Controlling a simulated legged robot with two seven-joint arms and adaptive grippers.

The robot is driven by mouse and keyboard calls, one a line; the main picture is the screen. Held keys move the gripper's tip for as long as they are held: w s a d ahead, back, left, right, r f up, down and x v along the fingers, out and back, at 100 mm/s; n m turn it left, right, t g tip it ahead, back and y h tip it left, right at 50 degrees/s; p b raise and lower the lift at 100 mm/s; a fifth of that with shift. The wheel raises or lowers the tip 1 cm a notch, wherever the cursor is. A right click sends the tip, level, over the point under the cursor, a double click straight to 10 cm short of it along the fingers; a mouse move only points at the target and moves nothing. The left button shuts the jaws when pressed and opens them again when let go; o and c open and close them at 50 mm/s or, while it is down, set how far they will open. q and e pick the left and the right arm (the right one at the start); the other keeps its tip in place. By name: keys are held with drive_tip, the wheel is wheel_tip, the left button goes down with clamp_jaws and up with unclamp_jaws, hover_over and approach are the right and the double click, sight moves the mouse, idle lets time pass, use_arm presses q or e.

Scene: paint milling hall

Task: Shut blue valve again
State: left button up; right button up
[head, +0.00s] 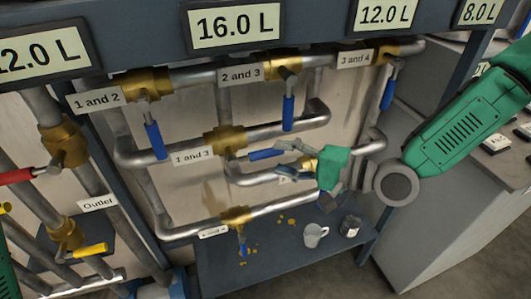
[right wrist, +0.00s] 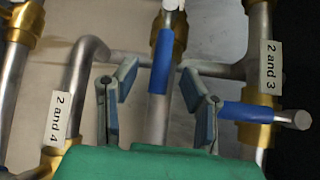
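The blue lever of the "1 and 3" valve (head: 265,154) lies sideways along its pipe, pointing right from its brass body (head: 225,140). My right gripper (head: 283,146) is by the lever's free end, with its fingers pointing left. In the right wrist view my gripper (right wrist: 160,95) is open and empty, and this lever (right wrist: 160,62) shows ahead, in line with the gap between the fingers. I cannot tell if a finger touches it. The blue "2 and 3" lever (head: 288,113) hangs down across its pipe; it shows beside one finger (right wrist: 240,112). My left gripper is not in view.
Blue levers "1 and 2" (head: 155,140) and "3 and 4" (head: 388,95) hang down. A low valve (head: 235,215) has a blue lever. Red (head: 17,177) and yellow (head: 90,250) levers are left. A mug (head: 315,235) and dark jar (head: 350,226) stand on the shelf below.

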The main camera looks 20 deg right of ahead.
sight(268, 156)
drive_tip(key=x, duration=0.4)
drive_tip(key=shift+s+a+r, duration=0.1)
drive_tip(key=shift+s+a, duration=0.05)
drive_tip(key=shift+a, duration=0.1)
drive_tip(key=shift+w, duration=0.2)
drive_tip(key=shift+w+d, duration=0.1)
drive_tip(key=shift+d, duration=0.45)
drive_tip(key=shift+a, duration=0.15)
drive_tip(key=c, duration=0.7)
drive_tip(key=shift+a, duration=0.25)
clamp_jaws()
